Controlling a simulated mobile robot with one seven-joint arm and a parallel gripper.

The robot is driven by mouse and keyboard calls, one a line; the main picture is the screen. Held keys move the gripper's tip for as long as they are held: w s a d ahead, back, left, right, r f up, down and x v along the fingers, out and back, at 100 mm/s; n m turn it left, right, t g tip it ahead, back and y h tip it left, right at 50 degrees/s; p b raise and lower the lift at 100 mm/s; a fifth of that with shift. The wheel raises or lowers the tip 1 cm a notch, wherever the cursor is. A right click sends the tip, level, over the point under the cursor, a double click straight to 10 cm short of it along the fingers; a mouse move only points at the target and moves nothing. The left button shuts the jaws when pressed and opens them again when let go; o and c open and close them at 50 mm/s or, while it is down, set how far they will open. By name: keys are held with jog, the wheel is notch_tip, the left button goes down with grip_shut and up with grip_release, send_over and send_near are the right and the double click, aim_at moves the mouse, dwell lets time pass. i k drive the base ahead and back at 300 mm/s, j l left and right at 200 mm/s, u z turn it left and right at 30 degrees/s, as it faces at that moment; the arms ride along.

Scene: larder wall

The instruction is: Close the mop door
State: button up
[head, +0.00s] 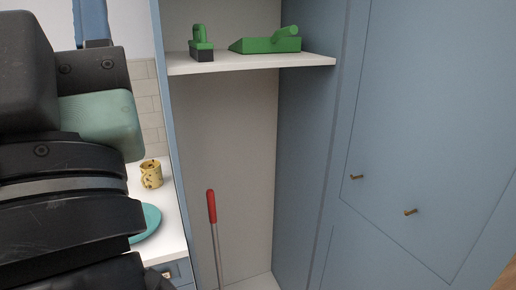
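The tall mop cupboard stands open in the middle of the head view, its pale back panel (245,130) in plain sight. A mop or broom handle with a red grip (211,206) stands upright inside, its lower end cut off by the frame. A narrow blue upright (173,150) borders the opening on the left; I cannot tell whether it is the door seen edge-on or the cupboard side. No door covers the opening. My black and teal arm fills the left side. My gripper's fingertips do not show.
A white shelf (250,62) in the cupboard holds a green brush (200,40) and a green dustpan (268,43). Blue panels with brass knobs (410,212) stand on the right.

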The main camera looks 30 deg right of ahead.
aim_at(421, 192)
jog(key=k+l, duration=0.15)
jog(key=l, duration=0.25)
jog(key=k+l+u, duration=0.1)
jog(key=l, duration=0.35)
jog(key=k+l, duration=0.2)
jog(key=l, duration=0.2)
jog(key=k+l+u, duration=0.1)
jog(key=l, duration=0.3)
jog(key=k+l, duration=0.35)
jog(key=l, duration=0.75)
jog(key=k+l+u, duration=0.1)
jog(key=l, duration=0.3)
jog(key=k+l, duration=0.15)
jog(key=l, duration=0.25)
